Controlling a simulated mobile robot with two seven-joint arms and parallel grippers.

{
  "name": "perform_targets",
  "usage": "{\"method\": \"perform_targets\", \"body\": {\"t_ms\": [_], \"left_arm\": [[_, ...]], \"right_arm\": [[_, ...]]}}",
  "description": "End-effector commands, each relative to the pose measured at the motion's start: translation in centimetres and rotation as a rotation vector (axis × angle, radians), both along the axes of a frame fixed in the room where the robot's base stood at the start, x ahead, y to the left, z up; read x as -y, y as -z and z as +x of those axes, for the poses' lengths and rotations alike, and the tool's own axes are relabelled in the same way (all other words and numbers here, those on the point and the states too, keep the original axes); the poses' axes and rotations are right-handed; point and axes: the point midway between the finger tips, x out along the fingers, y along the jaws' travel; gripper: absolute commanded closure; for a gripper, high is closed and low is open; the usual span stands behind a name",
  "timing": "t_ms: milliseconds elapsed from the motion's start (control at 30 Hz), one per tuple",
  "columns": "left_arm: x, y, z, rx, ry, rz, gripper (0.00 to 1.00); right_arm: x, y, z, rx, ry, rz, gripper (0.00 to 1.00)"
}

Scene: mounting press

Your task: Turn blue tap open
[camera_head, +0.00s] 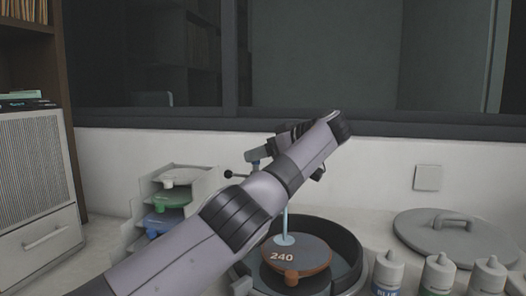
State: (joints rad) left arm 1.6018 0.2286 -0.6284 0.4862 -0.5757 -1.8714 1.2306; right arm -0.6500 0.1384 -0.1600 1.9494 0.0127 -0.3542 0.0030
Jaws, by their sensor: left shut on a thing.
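My left arm crosses the middle of the view from the lower left to the upper right. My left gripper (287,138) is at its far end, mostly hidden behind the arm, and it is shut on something. A small blue-grey piece (252,156), seemingly part of the blue tap, shows just left of the gripper; the rest of the tap is hidden behind my arm. A thin pale-blue stream (285,225) comes down below the arm onto a brown disc (312,257) marked 240. My right gripper is not in view.
The disc sits in a round dark basin (355,262). A stepped rack (140,207) with white, green and blue pieces stands left. A grey lid (410,226) with a handle lies right, behind several white bottles (387,268). A black-knobbed rod (229,174) sticks out left of the tap.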

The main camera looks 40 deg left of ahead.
Motion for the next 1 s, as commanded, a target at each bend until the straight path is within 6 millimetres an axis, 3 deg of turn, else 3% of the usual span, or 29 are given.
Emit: {"method": "perform_targets", "body": {"t_ms": [767,800,867,1000], "left_arm": [[-0.03,-0.02,0.05,0.002,-0.029,-0.001,0.67],[-0.03,-0.02,0.05,0.002,-0.029,-0.001,0.33],[-0.04,-0.03,0.05,0.002,-0.029,-0.001,0.14],[-0.03,-0.03,0.06,0.002,-0.029,-0.001,0.11]], "right_arm": [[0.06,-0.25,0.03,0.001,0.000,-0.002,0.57],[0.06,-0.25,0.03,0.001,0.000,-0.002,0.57],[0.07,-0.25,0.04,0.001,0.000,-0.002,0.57],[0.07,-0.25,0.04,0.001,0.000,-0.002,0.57]]}}
